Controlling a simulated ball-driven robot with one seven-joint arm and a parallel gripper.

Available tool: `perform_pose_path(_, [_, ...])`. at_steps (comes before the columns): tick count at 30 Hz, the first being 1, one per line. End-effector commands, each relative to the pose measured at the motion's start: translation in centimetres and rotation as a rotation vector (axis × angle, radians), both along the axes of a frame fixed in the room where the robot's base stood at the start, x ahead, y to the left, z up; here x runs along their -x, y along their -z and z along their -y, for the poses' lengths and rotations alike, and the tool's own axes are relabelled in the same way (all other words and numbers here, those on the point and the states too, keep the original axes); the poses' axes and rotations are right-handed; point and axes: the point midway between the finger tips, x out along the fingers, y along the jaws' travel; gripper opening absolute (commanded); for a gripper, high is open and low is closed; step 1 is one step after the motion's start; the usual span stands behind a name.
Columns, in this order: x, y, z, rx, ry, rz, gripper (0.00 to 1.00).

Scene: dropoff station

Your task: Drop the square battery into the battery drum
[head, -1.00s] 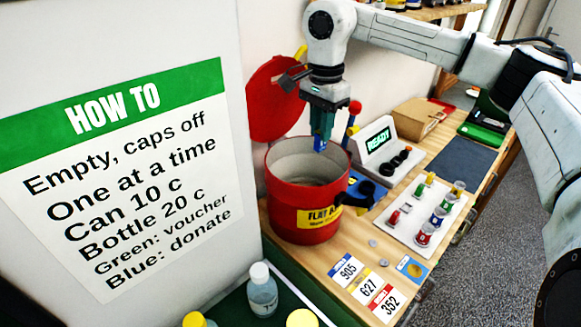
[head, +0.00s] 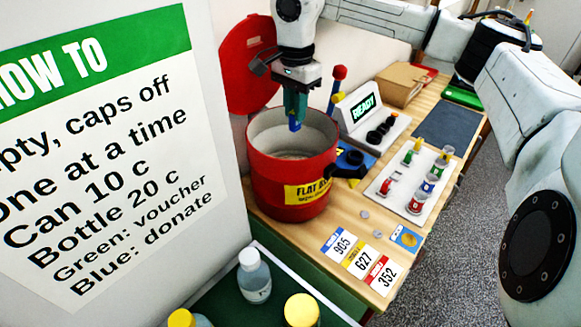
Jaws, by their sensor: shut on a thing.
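The battery drum (head: 262,185) is a red open-topped bucket with a yellow "FLAT BA..." label, standing on the wooden counter. Its round red lid (head: 240,65) stands upright behind it. My gripper (head: 295,118) points down over the drum's opening. It is shut on a small blue block (head: 295,125), which I take to be the square battery. The block's lower end shows below the fingers, at about the height of the drum's rim in the picture. The fingers hide its upper part. The grey inside of the drum shows, but its bottom is only partly visible.
A "READY" console (head: 362,108) and a white tray of small batteries (head: 408,178) stand right of the drum. Number cards (head: 360,262) lie in front. A HOW TO sign (head: 100,150) fills the left. Bottles (head: 254,275) stand at the lower front.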

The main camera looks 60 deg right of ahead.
Motion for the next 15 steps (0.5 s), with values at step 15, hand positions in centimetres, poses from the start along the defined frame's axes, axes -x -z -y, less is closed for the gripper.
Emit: perform_pose_path(15, [0.0,0.24,0.01,0.001,0.0,0.0,0.39])
